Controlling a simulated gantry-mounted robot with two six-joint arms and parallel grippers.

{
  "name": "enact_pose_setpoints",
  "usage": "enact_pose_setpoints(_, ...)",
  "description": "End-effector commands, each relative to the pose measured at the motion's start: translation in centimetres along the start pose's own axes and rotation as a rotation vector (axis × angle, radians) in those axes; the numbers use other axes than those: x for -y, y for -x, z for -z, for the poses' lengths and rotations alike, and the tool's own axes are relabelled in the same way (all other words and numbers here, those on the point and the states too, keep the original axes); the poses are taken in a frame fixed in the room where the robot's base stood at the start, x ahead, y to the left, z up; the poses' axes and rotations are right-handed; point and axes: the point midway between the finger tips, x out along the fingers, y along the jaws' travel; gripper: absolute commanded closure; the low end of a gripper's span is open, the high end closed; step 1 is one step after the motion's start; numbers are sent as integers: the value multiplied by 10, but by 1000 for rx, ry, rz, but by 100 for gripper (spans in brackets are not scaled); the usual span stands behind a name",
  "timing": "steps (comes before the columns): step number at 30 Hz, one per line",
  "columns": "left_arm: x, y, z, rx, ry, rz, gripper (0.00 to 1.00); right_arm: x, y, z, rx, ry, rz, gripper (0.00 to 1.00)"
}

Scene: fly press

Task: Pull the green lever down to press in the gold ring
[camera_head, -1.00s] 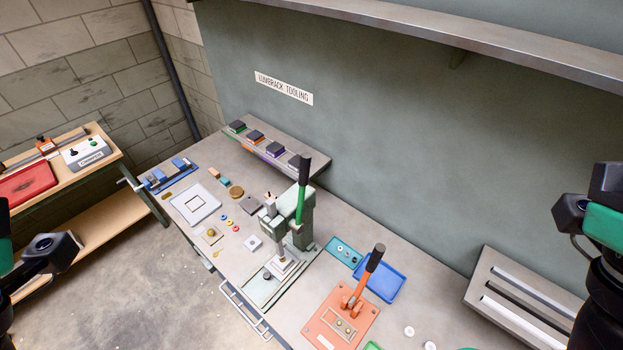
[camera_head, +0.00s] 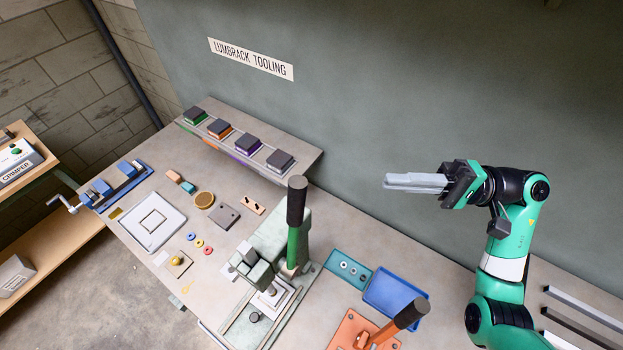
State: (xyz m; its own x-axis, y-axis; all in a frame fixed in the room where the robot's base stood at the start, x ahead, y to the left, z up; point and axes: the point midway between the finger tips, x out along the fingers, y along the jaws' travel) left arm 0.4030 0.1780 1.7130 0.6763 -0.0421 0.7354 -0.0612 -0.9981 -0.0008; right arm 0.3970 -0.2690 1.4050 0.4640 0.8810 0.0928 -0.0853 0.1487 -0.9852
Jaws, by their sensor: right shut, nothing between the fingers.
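The green lever (camera_head: 293,246) stands upright on the pale green press (camera_head: 279,235), its black grip at the top. The press ram (camera_head: 269,290) is over a light square plate on the press base (camera_head: 240,328). I cannot make out a gold ring under the ram. My right gripper (camera_head: 392,183) is shut and empty, its grey fingers pointing left. It is to the right of the lever's grip and apart from it. My left gripper is out of view.
An orange lever fixture (camera_head: 351,329) with a black grip is right of the press, near a blue tray (camera_head: 396,293) and a teal tray (camera_head: 335,265). Small blue, yellow and red rings (camera_head: 199,243) lie left of the press. A tool shelf (camera_head: 297,150) is along the wall.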

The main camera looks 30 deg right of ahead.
Motion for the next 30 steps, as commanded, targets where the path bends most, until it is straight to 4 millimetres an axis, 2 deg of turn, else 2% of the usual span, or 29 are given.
enact_pose_setpoints(1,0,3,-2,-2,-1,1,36,-2,7,2,-16,1,3,100)
enact_pose_setpoints(3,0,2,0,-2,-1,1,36,0,8,2,-21,3,4,100)
enact_pose_setpoints(8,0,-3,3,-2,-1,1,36,3,0,1,-16,2,5,100)
enact_pose_setpoints(11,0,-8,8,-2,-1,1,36,5,-13,1,-14,2,4,100)
enact_pose_setpoints(23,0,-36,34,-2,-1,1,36,7,-98,1,-11,1,4,100)
enact_pose_setpoints(30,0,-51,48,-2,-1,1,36,5,-120,-22,-14,3,5,100)
